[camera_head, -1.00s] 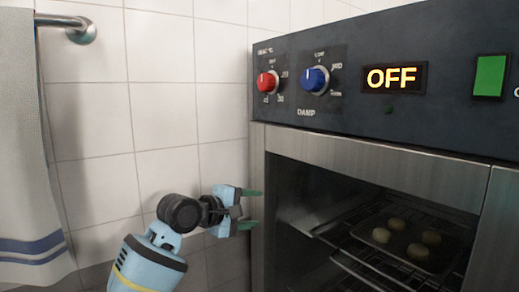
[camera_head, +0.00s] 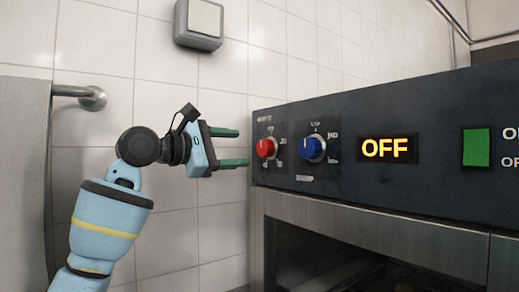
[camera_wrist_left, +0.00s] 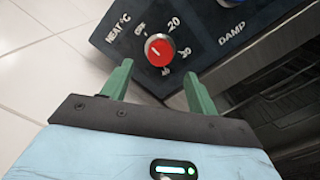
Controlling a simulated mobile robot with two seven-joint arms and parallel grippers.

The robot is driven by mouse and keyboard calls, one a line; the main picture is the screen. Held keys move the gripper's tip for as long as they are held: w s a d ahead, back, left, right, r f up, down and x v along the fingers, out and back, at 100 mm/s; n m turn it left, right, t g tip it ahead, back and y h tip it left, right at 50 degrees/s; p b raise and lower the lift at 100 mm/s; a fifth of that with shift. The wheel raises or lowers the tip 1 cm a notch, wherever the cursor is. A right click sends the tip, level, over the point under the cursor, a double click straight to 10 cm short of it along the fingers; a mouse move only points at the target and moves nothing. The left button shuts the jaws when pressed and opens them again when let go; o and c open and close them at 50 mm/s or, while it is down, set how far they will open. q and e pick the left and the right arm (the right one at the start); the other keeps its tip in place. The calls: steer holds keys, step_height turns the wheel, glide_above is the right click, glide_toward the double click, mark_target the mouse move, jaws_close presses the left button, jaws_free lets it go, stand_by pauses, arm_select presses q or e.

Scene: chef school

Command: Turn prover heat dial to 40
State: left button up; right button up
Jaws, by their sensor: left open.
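The prover's dark control panel (camera_head: 430,188) fills the right of the head view. Its red heat dial (camera_head: 266,148) is at the panel's left end. The dial also shows in the left wrist view (camera_wrist_left: 159,50), with a white pointer mark and labels reading HEAT °C, OFF and 20; the lower labels are hard to read. My left gripper (camera_head: 238,147) is open and empty, left of the dial at about its height. In the left wrist view its two green fingers (camera_wrist_left: 157,82) point toward the dial, one on either side below it, apart from it. My right gripper is not in view.
A blue damp dial (camera_head: 312,148) sits right of the red one. An amber OFF display (camera_head: 388,149) and a green switch (camera_head: 477,147) are further right. A towel (camera_head: 22,180) hangs from a rail (camera_head: 85,95) at left. A grey wall box (camera_head: 199,22) is above.

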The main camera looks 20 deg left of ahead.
mark_target(261, 148)
arm_select(q)
steer(key=x, duration=0.7)
steer(key=shift+w+d, duration=0.15)
steer(key=shift+d, duration=0.05)
steer(key=c, duration=0.7)
